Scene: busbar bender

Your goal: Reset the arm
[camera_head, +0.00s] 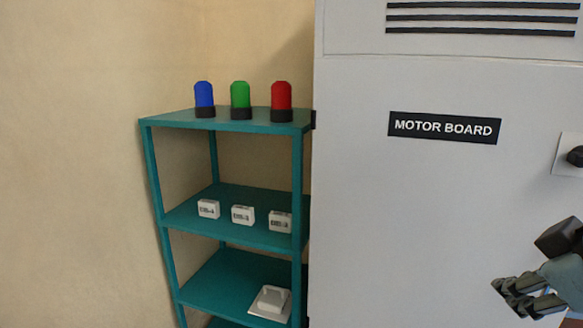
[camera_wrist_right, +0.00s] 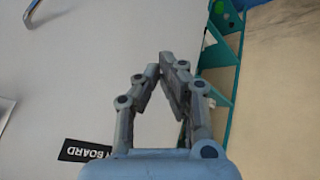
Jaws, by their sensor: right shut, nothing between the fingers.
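My right gripper (camera_head: 527,299) is at the lower right of the head view, in front of the grey cabinet (camera_head: 400,220) labelled "MOTOR BOARD". In the right wrist view, its fingers (camera_wrist_right: 167,75) come together at the tips with nothing between them. The black label (camera_head: 444,127) is on the cabinet front, and part of it shows at the lower left of the wrist view (camera_wrist_right: 82,151). My left gripper is in neither view.
A teal shelf (camera_head: 240,125) stands left of the cabinet. Blue (camera_head: 204,94), green (camera_head: 240,95) and red (camera_head: 281,96) lamps stand on top. Three small white devices (camera_head: 242,215) sit below, and a white block (camera_head: 270,301) lies lower. A black knob (camera_head: 576,156) is at the right.

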